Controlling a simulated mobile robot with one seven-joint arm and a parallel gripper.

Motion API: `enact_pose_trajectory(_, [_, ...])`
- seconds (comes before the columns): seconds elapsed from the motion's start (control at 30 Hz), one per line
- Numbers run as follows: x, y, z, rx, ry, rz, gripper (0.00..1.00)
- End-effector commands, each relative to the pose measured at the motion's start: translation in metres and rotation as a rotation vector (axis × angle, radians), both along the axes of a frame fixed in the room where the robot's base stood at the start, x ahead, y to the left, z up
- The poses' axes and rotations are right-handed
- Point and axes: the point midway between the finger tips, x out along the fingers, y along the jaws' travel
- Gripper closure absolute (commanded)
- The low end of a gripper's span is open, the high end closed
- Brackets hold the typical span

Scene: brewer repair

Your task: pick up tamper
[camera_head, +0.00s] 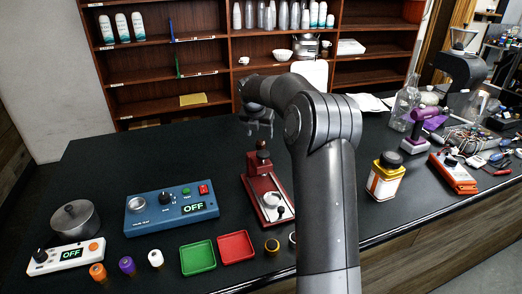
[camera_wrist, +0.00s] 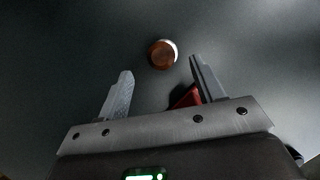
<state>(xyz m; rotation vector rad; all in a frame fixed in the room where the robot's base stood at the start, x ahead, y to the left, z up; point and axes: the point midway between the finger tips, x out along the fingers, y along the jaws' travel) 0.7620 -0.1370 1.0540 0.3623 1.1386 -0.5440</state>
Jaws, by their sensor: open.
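My gripper (camera_head: 261,133) is open and empty, pointing down over the counter just above and behind the tamper. In the wrist view the knob lies between the lines of my two fingers, beyond their tips (camera_wrist: 160,65). Nothing touches the knob there.
The red device (camera_head: 268,191) stands in front of the tamper; its corner (camera_wrist: 187,97) shows by the right finger. A blue OFF box (camera_head: 171,208), green tray (camera_head: 198,257) and red tray (camera_head: 236,247) lie left and front. A yellow-white jar (camera_head: 385,178) stands right. Counter left of the tamper is clear.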

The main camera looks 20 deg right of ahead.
Motion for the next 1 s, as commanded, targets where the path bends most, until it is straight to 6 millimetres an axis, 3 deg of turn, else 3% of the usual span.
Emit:
enact_pose_trajectory(0.2, [0.010, -0.007, -0.033, 0.001, 0.002, -0.001, 0.38])
enact_pose_trajectory(0.43, [0.014, -0.010, -0.051, 0.000, 0.002, -0.003, 0.38])
enact_pose_trajectory(0.7, [0.023, -0.016, -0.087, 0.002, 0.001, -0.003, 0.38])
enact_pose_trajectory(0.93, [0.024, -0.017, -0.090, 0.001, -0.001, -0.003, 0.38])
enact_pose_trajectory(1.0, [0.024, -0.017, -0.090, 0.001, -0.001, -0.003, 0.42])
